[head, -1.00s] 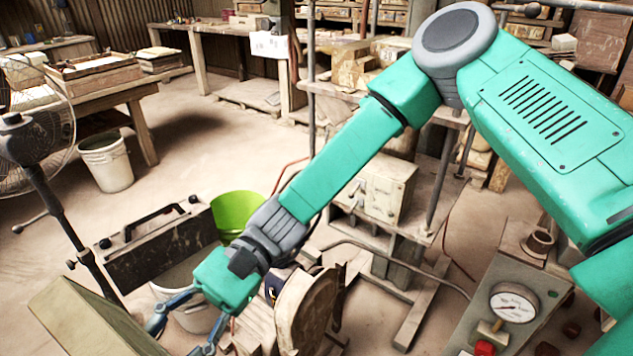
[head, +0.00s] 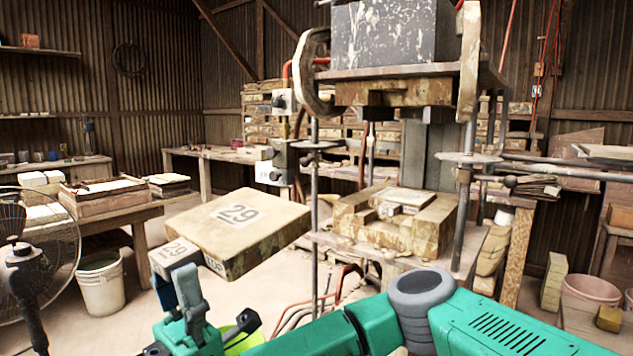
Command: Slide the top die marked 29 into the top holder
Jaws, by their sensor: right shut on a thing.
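The top die (head: 237,238) is a flat tan block with a white label 29 on its upper face and dark lettering on its edge. It hangs in the air, tilted, left of the press. My right gripper (head: 190,292) is shut at this grey block and bears the die. The fingers' exact contact is partly hidden. The top holder (head: 400,92) is the brown frame under the dark slab, above and right of the die. My left gripper is not in view.
The press's lower bed (head: 437,225) holds a block below the top holder, with an open gap between. Upright metal rods (head: 314,190) stand between the die and the press. A fan (head: 25,255) and white bucket (head: 100,285) stand at the left.

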